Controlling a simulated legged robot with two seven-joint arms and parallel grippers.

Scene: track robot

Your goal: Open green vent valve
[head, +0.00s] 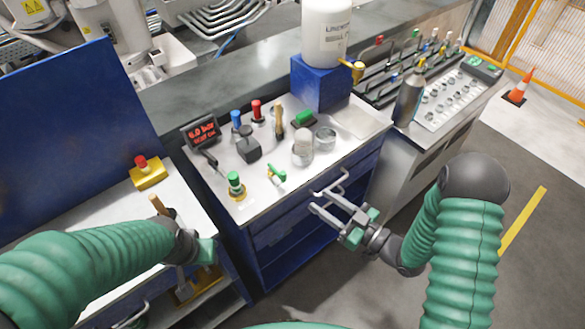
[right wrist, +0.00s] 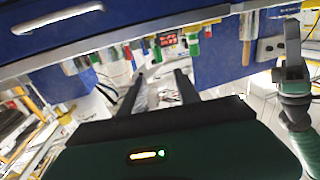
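A small green valve handle (head: 277,173) sits on the light top of the blue cabinet (head: 257,208). A green knob on a yellow base (head: 235,184) stands to its left; I cannot tell from the frames which is the vent valve. My right gripper (head: 316,200) is in front of the cabinet's drawers, right of and apart from the green handle. Its two fingers are spread with nothing between them, also in the right wrist view (right wrist: 158,85). My left gripper (head: 197,250) is over the left bench; its fingers are unclear.
A red pressure display (head: 202,132), blue knob (head: 236,118), red knob (head: 256,109) and glass jars (head: 303,146) crowd the cabinet top. A drawer handle (right wrist: 57,18) shows above my right gripper in the wrist view. A yellow emergency-stop box (head: 147,174) is at left.

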